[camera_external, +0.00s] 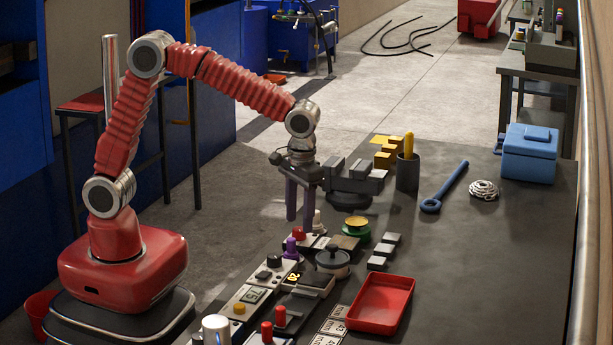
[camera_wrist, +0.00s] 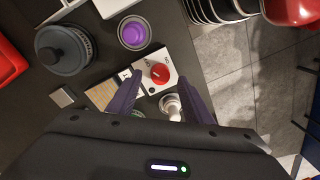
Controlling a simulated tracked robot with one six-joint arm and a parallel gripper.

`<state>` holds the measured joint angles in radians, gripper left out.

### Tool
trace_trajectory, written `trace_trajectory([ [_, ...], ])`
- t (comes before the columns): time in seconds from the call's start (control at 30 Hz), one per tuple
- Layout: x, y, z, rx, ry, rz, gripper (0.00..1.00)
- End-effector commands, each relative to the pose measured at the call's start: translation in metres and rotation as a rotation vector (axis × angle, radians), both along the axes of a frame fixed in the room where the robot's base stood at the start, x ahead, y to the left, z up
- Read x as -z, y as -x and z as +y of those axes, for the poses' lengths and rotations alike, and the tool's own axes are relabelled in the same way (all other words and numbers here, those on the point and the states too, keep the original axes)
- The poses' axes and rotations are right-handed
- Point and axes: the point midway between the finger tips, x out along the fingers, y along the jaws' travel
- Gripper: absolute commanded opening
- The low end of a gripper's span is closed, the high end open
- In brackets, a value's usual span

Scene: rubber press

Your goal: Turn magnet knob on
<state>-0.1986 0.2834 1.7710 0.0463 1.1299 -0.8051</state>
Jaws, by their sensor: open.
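A red round knob (camera_wrist: 160,74) sits on a white plate (camera_wrist: 151,63) with small markings too small to read. It also shows in the external view as a red knob (camera_external: 299,233) on the panel row at the table's left edge. My gripper (camera_external: 300,221) points down over it, its two purple fingers apart and empty. In the wrist view my gripper (camera_wrist: 158,77) has one finger on each side of the knob as seen from above. The fingertips look close above or beside the knob; I cannot tell whether they touch it.
A purple knob (camera_external: 291,248) and a white knob (camera_external: 317,222) stand close to the red one. A dark lidded pot (camera_external: 332,263), a green and yellow spool (camera_external: 356,227) and a red tray (camera_external: 380,306) are nearby.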

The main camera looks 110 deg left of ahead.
Motion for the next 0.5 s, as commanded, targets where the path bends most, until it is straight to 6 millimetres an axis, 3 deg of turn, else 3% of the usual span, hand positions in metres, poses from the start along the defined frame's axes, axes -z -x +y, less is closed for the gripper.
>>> trace_trajectory([
  [0.2,0.025,0.002,0.001,0.0,0.0,0.001,0.46],
  [0.5,0.03,0.001,0.001,0.0,0.0,0.0,0.46],
])
